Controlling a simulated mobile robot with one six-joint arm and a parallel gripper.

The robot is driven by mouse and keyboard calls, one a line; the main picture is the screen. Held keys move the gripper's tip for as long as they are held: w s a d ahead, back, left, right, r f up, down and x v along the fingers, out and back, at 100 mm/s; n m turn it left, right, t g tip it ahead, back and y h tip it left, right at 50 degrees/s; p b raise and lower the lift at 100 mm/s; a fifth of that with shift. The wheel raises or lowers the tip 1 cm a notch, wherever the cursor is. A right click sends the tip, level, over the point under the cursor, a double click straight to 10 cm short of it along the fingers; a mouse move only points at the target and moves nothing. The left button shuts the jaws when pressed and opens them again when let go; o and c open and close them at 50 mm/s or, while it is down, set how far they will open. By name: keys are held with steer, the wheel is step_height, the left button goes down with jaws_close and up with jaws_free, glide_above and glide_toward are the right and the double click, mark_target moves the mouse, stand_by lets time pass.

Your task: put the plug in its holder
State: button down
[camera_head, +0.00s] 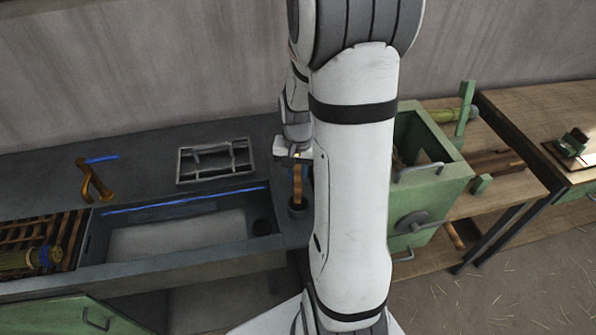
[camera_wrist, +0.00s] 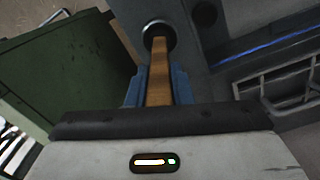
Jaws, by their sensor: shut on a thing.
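The plug (camera_head: 297,186) is an upright orange-brown wooden handle below my gripper (camera_head: 295,160), at the right end of the sink. It also shows in the wrist view (camera_wrist: 159,75), running away from between the blue fingers. My gripper is shut on its upper part. The handle's far end meets a dark round holder (camera_head: 298,210), which shows as a dark ring in the wrist view (camera_wrist: 158,30). The end lines up with the ring's middle; I cannot tell how deep it sits. My own arm hides the area just right of the holder.
The sink basin (camera_head: 180,238) lies left of the holder. A grey rack (camera_head: 215,162) and an orange tap (camera_head: 92,180) stand on the counter. A green box (camera_head: 440,180) is close on the right, with wooden benches beyond.

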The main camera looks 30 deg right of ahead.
steer(key=shift+f+b, duration=0.45)
steer(key=shift+f, duration=0.1)
steer(key=c, duration=1.6)
jaws_free()
steer(key=shift+o, duration=0.2)
steer(key=shift+r+p, duration=3.9)
steer(key=shift+r, duration=1.65)
steer(key=shift+a, duration=0.1)
steer(key=shift+s+a+r+b, duration=0.1)
steer(key=shift+a+r+b, duration=0.15)
steer(key=shift+a+b, duration=0.1)
steer(key=s+a+r+n+t+b, duration=0.3)
steer(key=s+a+r+n+b, duration=0.3)
steer(key=s+a, duration=0.5)
steer(key=shift+s+r+n+b, duration=0.2)
steer(key=shift+s+n+b, duration=0.2)
steer(key=shift+s+n, duration=0.35)
